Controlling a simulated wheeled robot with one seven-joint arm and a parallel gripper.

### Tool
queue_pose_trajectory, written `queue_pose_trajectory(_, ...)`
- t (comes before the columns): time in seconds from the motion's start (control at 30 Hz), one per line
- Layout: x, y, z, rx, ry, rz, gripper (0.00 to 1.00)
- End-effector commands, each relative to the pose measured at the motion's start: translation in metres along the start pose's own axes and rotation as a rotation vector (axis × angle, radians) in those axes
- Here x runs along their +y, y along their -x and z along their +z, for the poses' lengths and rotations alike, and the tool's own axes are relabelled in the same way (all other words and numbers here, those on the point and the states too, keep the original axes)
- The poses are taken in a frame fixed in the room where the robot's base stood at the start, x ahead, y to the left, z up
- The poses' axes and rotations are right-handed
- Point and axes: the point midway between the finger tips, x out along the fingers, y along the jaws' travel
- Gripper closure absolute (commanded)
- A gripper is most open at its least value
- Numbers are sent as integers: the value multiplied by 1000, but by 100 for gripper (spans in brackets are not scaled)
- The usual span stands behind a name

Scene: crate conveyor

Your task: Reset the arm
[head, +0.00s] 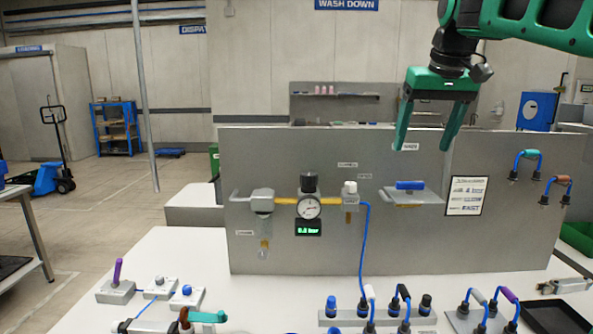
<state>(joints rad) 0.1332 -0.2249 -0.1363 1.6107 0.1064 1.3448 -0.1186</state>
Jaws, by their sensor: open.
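My gripper (426,146) is green and hangs from my arm at the upper right of the head view. Its two fingers point down and stand apart, with nothing between them. It is in front of the upper part of a grey upright panel (300,155), above a small shelf with a blue-topped piece (410,185). I cannot tell how far it is from the panel.
The panel carries a pressure gauge (309,208) and a blue hose (363,250). The white table (220,262) holds small valves at left and several blue, black and purple fittings at front right. A black tray (553,317) lies at the right edge.

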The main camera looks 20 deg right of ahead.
Motion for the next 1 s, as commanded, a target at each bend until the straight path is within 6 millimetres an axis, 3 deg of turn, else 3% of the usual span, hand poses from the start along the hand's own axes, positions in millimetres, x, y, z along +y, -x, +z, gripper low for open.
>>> queue_pose_trajectory(0.13, 4, -11, 13, -20, -15, 2, 27)
queue_pose_trajectory(0.23, 13, -34, 41, -60, -45, 7, 27)
queue_pose_trajectory(0.37, 26, -77, 100, -135, -104, 16, 27)
queue_pose_trajectory(0.5, 37, -122, 173, -219, -168, 27, 27)
queue_pose_trajectory(0.7, 43, -173, 279, -327, -245, 41, 27)
queue_pose_trajectory(0.83, 43, -193, 327, -374, -276, 46, 27)
queue_pose_trajectory(1.0, 42, -203, 354, -399, -291, 50, 27)
